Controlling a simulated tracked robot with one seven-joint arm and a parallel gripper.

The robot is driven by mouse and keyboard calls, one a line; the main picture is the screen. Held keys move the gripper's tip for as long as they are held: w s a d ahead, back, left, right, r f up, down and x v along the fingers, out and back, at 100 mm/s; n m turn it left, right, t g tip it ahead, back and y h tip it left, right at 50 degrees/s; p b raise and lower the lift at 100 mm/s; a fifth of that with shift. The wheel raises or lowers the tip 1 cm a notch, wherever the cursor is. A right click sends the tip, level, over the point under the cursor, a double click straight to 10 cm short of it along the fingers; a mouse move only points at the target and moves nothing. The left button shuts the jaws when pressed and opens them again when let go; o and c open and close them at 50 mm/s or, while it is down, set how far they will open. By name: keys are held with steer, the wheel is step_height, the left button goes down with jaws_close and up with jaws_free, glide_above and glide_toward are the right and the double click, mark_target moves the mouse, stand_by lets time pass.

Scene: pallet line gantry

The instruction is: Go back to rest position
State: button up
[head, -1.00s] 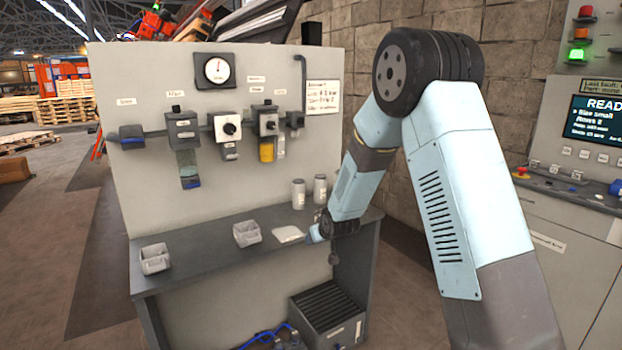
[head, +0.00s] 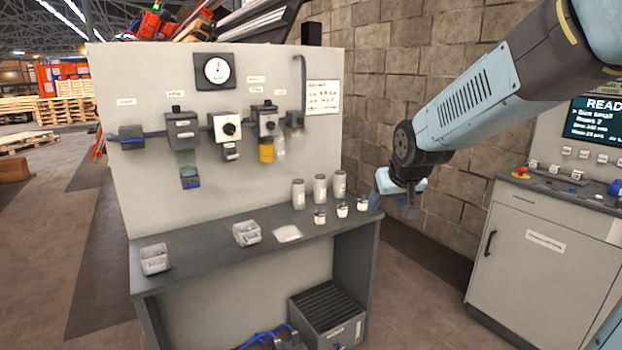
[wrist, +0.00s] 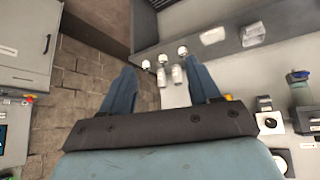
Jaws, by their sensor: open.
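My gripper (head: 408,207) hangs in the air just past the right end of the workbench (head: 210,257), in front of the block wall, seen small and partly turned away in the head view. In the wrist view my gripper (wrist: 165,85) shows two blue fingers spread apart, with nothing held between them. Beyond the fingers in that view are small white-topped jars (wrist: 162,59) and grey canisters (wrist: 178,75) on the bench, apart from the fingers.
A panel (head: 210,120) with a gauge and dispensers rises behind the bench. Grey bins (head: 246,232) and a white pad (head: 288,233) lie on the bench. A control cabinet (head: 540,250) with a screen stands right. Floor between bench and cabinet is clear.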

steer(key=s+d+r+m, duration=0.1)
steer(key=s+d+r, duration=0.1)
steer(key=s, duration=0.9)
steer(key=s+d+r+g, duration=0.1)
steer(key=s+d, duration=0.3)
steer(key=s, duration=0.7)
steer(key=shift+s+r+m+g+h, duration=0.3)
steer(key=shift+s+r+m+h, duration=0.1)
steer(key=shift+r, duration=0.1)
